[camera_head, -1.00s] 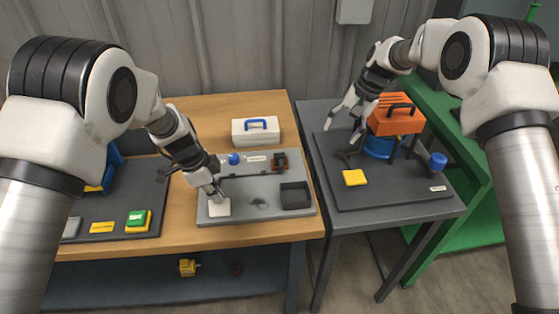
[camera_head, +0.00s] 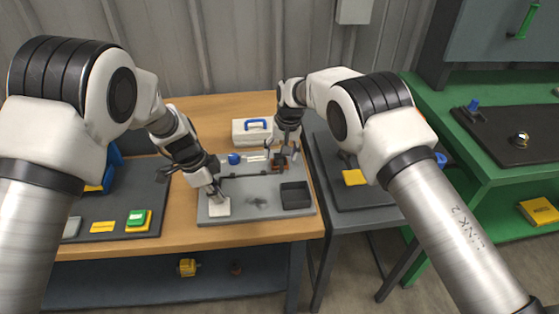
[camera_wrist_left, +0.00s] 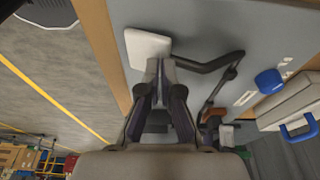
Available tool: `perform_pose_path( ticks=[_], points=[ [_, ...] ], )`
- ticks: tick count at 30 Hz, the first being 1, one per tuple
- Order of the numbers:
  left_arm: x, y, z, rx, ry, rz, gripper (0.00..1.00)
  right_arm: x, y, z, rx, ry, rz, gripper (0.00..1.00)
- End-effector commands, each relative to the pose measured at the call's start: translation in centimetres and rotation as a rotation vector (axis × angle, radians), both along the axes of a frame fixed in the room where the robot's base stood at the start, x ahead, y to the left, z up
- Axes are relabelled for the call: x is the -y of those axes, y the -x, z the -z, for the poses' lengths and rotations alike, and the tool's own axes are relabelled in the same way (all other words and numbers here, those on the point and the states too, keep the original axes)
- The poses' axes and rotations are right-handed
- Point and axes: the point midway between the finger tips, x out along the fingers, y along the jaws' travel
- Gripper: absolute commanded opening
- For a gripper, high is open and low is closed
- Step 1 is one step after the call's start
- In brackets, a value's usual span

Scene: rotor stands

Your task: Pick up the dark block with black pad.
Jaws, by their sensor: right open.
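A small dark block (camera_head: 280,161), with reddish-brown beside it, is at the back right of the grey board (camera_head: 235,215); I take it as the dark block, but its black pad is not clear. My right gripper (camera_head: 282,153) is open over it, its fingers partly hiding it. Whether they touch it I cannot tell. My left gripper (camera_head: 214,192) points down at a white square pad (camera_head: 219,208) at the board's front left. In the left wrist view its fingertips (camera_wrist_left: 160,66) are close together at the edge of the white pad (camera_wrist_left: 148,46).
A black tray (camera_head: 295,196) is at the board's right. A blue knob (camera_head: 234,159) and a white box with blue handle (camera_head: 252,131) are behind. A dark jointed bar (camera_wrist_left: 215,65) runs beside my left gripper. The grey side table holds a yellow block (camera_head: 354,177).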

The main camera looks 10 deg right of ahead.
Motion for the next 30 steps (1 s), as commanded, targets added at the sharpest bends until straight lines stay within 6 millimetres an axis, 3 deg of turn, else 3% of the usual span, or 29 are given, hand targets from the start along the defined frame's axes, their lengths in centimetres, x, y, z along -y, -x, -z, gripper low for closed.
perform_pose_path(
  ticks=[7,8,13,14,24,30],
  points=[
    [0.0,0.1,0.0,-0.002,0.000,0.000,0.00,-0.1,-0.1,0.6,0.001,-0.001,0.000,0.67],
    [0.0,0.1,0.0,-0.002,0.000,0.000,0.00,-0.1,-0.1,0.6,0.001,-0.001,0.000,0.63],
    [0.0,0.1,0.0,-0.002,0.000,0.000,0.00,-0.1,-0.1,0.6,0.001,-0.001,0.000,0.03],
    [0.0,0.1,0.0,-0.002,0.000,0.000,0.00,-0.1,-0.1,0.7,0.000,-0.001,0.000,0.00],
    [0.0,0.1,0.1,-0.003,0.000,0.001,0.00,-0.1,-0.1,0.3,0.001,-0.001,0.001,0.00],
    [0.0,0.1,0.0,-0.002,0.000,0.000,0.00,-0.1,-0.2,-3.6,0.005,-0.001,0.001,0.00]
  ],
)
